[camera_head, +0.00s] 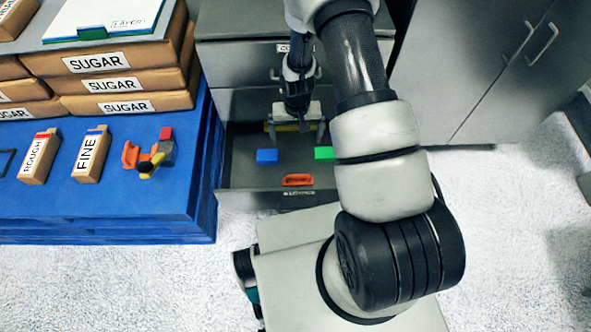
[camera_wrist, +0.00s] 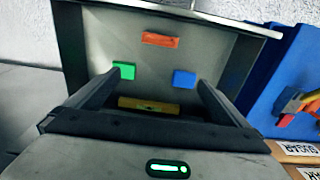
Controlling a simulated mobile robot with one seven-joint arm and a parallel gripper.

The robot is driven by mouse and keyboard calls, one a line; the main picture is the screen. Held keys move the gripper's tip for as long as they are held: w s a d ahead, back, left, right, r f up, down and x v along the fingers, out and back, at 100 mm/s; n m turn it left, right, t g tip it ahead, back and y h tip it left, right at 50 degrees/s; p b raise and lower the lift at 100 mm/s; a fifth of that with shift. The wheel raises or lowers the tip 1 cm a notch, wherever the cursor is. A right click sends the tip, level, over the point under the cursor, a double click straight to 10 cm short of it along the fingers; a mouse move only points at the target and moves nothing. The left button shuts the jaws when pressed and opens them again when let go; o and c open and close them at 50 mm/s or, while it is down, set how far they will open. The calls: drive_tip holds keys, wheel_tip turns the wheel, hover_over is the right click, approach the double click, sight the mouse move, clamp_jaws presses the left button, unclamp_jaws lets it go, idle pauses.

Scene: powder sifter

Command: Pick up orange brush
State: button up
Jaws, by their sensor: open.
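An orange brush-like piece (camera_head: 297,180) lies in the open drawer (camera_head: 240,175), close to its front wall. It also shows in the wrist view (camera_wrist: 160,39), near the far edge of the drawer. My gripper (camera_head: 296,127) is open and empty, pointing down over the back part of the drawer. In the wrist view its fingers (camera_wrist: 158,82) stand apart, with the orange piece beyond their tips. A blue block (camera_head: 267,156), a green block (camera_head: 324,153) and a yellow piece (camera_wrist: 148,105) are in the same drawer. The yellow piece is partly hidden by my gripper in the head view.
A blue platform (camera_head: 100,205) on the left holds sugar boxes (camera_head: 110,62), a ROUGH box (camera_head: 39,160), a FINE box (camera_head: 91,158) and a red-orange piece (camera_head: 130,155) beside other small coloured parts. Drawer walls surround the pieces. A grey cabinet (camera_head: 500,70) stands right.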

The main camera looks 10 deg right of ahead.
drive_tip(key=b, duration=0.1)
hover_over(298, 183)
wheel_tip(298, 183, down, 11)
drive_tip(key=shift+g, duration=0.3)
wheel_tip(298, 183, down, 10)
drive_tip(key=shift+s+a+b, duration=0.1)
drive_tip(key=shift+s+b, duration=0.05)
drive_tip(key=shift+b, duration=0.95)
drive_tip(key=shift+f+b, duration=0.75)
drive_tip(key=shift+f, duration=2.4)
drive_tip(key=shift+w, duration=0.2)
drive_tip(key=c, duration=0.8)
